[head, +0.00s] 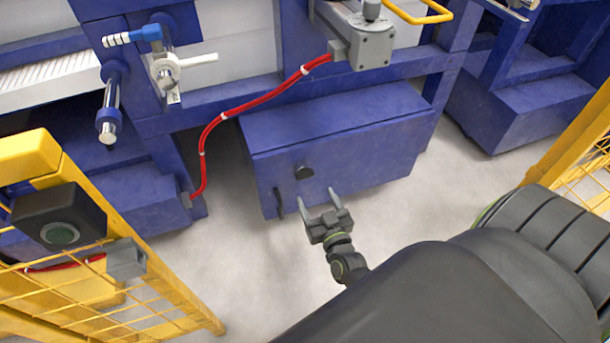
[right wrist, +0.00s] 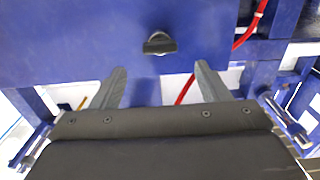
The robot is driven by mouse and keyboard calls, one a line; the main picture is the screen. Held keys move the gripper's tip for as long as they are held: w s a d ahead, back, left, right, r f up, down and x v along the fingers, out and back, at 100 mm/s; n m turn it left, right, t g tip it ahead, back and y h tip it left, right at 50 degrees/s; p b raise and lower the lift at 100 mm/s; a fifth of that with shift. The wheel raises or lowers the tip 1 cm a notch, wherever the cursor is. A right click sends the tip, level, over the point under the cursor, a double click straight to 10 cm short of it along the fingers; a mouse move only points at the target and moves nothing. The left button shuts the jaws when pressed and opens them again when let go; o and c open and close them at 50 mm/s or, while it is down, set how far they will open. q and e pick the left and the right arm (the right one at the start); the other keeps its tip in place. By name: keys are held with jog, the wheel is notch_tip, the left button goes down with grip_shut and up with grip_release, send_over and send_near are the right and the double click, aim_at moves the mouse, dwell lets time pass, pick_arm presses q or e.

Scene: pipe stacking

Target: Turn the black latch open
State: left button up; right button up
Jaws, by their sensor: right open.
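The black latch (head: 304,172) is a small round knob with a bar on the front face of a blue cabinet (head: 340,125) in the head view. In the right wrist view the latch (right wrist: 159,43) shows at upper middle, its bar lying about level. My right gripper (head: 323,198) is open and empty, just in front of the cabinet and below and right of the latch. In the right wrist view its two fingers (right wrist: 155,78) stand apart, with the latch beyond them and between their lines. The fingers do not touch it. My left gripper is not in view.
A red hose (head: 205,140) runs along the cabinet's left. A yellow fence with a black button box (head: 58,215) stands at left. Grey floor (head: 250,270) in front is clear.

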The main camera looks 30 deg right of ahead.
aim_at(307, 178)
jog(key=b+x, duration=0.1)
jog(key=x, duration=0.8)
jog(key=shift+w, duration=0.25)
jog(key=c, duration=1)
